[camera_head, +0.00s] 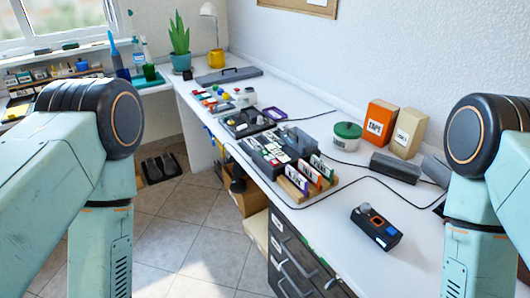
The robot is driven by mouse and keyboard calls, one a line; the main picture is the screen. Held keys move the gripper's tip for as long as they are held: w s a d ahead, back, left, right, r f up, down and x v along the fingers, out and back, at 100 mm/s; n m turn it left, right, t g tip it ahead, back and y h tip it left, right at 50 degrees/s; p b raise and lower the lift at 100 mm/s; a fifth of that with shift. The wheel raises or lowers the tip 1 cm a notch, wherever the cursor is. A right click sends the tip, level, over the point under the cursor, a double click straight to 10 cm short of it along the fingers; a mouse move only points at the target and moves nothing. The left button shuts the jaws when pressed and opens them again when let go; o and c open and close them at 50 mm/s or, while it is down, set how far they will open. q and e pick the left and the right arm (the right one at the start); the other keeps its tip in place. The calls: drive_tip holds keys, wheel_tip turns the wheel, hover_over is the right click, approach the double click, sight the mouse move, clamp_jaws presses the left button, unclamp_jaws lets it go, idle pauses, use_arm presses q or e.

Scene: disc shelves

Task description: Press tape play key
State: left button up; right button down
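An orange box marked TAPE (380,122) stands upright at the back of the white desk, beside a cream box (408,132). A dark machine with light and red keys (270,150) sits mid-desk, behind a wooden rack of upright cases. Another dark machine (245,122) sits behind it. I cannot tell which of these, if any, bears the tape play key; the labels are too small to read. Parts of both my arms show at the left and right edges. Neither gripper is in view.
The wooden rack (296,188) stands at the desk's front edge. A small black device (376,228) lies at the front right. A green-lidded jar (347,135) and a dark speaker-like block (395,167) stand behind. A black cable crosses the desk. Drawers (290,255) are below; tiled floor is open at left.

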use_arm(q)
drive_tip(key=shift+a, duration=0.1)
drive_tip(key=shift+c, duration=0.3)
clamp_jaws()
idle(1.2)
